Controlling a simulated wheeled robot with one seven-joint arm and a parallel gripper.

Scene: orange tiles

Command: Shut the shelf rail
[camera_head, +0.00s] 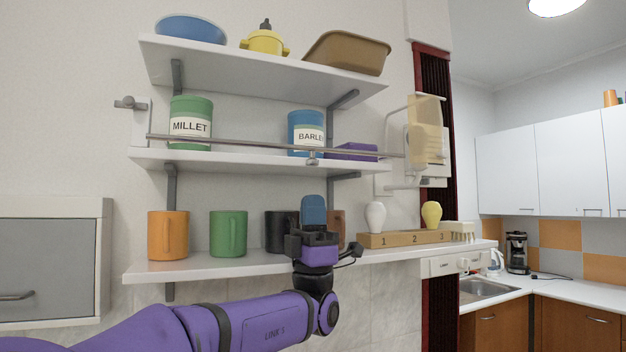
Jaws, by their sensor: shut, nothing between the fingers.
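The shelf rail (250,143) is a thin grey metal bar running across the front of the middle shelf (220,162), in front of the jars. A grey latch-like fitting (130,103) is on the wall at the upper left. My gripper (313,201) is shut and empty, blue fingertips pointing up, below the knob and apart from it. It hides part of the mugs behind.
The middle shelf holds a green millet jar (190,122), a blue barley jar (305,132) and a purple box (352,152). Below, the lower shelf holds an orange mug (168,235), a green mug (228,233) and dark mugs behind my gripper. A numbered wooden block (400,239) stands at right.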

